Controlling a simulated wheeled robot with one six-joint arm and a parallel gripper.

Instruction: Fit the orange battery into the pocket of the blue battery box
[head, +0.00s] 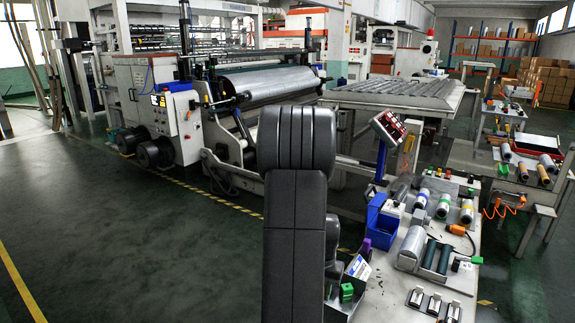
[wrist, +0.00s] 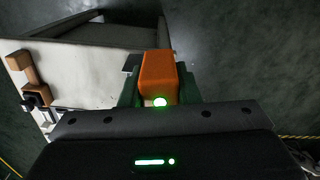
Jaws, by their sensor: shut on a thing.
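The orange battery (wrist: 158,75) is between the fingers of my gripper (wrist: 158,92) in the wrist view, which is shut on it. Its near end is by a bright green light, and part of its sides is hidden by the fingers. A blue box (head: 378,222) stands at the left edge of the workbench in the head view; its pocket cannot be made out. No blue box shows in the wrist view. In the head view my dark arm fills the middle and hides the gripper and battery.
The workbench (head: 385,302) holds rollers, a red-faced panel (head: 388,127) on a post, a purple item (head: 366,245) and a green item (head: 346,292). In the wrist view a pale surface (wrist: 95,65) lies left of the battery, with dark floor to the right.

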